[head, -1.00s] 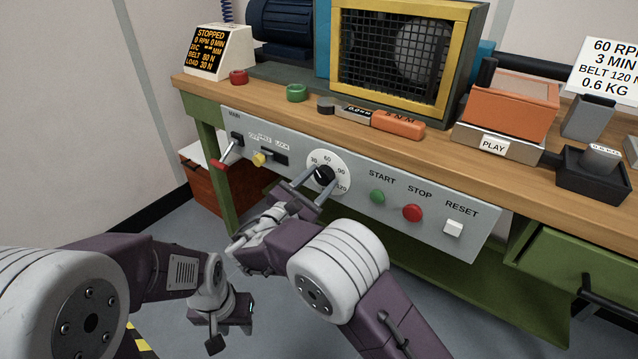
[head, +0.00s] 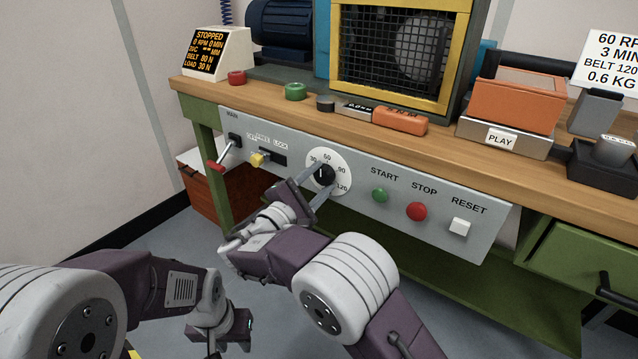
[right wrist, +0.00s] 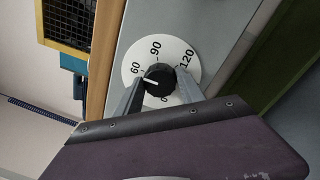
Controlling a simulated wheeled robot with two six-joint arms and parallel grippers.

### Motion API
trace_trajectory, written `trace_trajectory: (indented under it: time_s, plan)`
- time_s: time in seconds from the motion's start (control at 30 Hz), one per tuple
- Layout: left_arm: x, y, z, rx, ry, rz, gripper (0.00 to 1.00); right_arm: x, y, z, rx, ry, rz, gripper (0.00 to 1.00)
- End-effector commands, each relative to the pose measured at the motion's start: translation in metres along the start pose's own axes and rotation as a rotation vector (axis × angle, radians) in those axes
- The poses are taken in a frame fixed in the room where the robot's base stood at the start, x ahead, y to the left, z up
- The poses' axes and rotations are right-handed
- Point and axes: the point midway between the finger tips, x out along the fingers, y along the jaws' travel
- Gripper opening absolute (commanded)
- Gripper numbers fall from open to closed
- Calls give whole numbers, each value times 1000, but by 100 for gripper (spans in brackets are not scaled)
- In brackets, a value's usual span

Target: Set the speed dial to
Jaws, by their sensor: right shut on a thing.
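The speed dial is a black knob (head: 324,174) on a white disc (head: 343,164) marked 30, 60, 90 and 120, on the grey control panel. My right gripper (head: 321,181) is shut on the knob, one finger on each side. In the right wrist view the knob (right wrist: 160,77) sits between the two grey fingers (right wrist: 159,87), and its white pointer line points at or close to 60. The 30 is partly hidden there by a finger. My left gripper (head: 222,332) hangs low over the floor, away from the panel; its fingers are not clear.
Right of the dial are a green START button (head: 380,195), a red STOP button (head: 416,211) and a white RESET button (head: 459,227). Left are a red-handled lever (head: 217,166) and a yellow knob (head: 258,159). A sign (head: 612,62) reads 60 RPM; the display (head: 209,53) reads STOPPED.

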Motion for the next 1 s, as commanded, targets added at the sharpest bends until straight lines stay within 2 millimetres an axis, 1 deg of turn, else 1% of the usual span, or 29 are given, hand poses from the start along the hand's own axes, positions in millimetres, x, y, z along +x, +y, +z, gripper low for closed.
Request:
trace_trajectory:
  time_s: [0.47, 0.5, 0.57, 1.0]
  plan:
    - [1, 0, 0, 0, 0, 0, 36, 0, 0, 0, 13, 1, 1, 5]
    - [1, 0, 0, 0, 0, 0, 36, 0, 0, 0, 13, 1, 1, 51]
    - [1, 0, 0, 0, 0, 0, 36, 0, 0, 0, 13, 0, 1, 67]
    - [0, 0, 0, 0, 0, 0, 36, 1, 0, 0, 12, -1, 0, 67]
